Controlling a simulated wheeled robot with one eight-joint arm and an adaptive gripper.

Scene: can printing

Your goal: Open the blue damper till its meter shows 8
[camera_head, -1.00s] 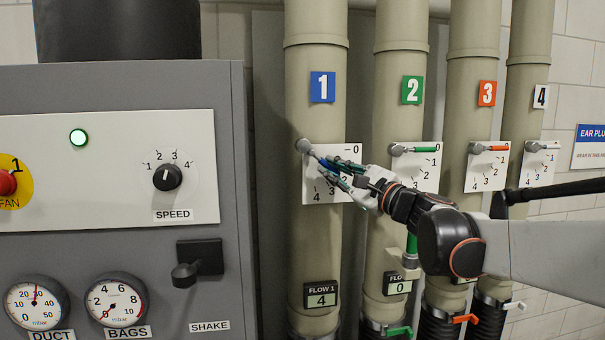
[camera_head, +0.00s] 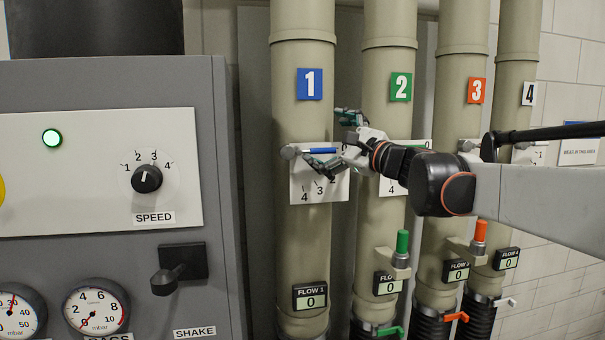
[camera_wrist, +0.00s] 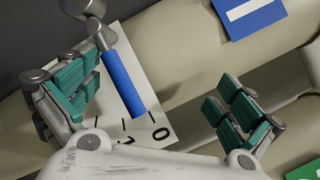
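The blue damper lever (camera_head: 320,151) on pipe 1 lies about level, its handle pointing right toward the 0 of its white scale plate (camera_head: 298,187). In the wrist view the blue handle (camera_wrist: 124,83) also points toward the 0. The FLOW 1 meter (camera_head: 311,302) below reads 0. My gripper (camera_head: 332,138) is at the right end of the handle, with one finger above it and one below. In the wrist view my gripper (camera_wrist: 158,92) is spread wide, with the handle between the fingers, nearer the left one. Neither finger is clearly gripping it.
Pipes 2 (camera_head: 388,217), 3 and 4 stand to the right, their levers partly hidden by my arm. Green (camera_head: 402,246) and orange (camera_head: 480,235) upright handles stick out low on the pipes. The grey control cabinet (camera_head: 220,115) stands left.

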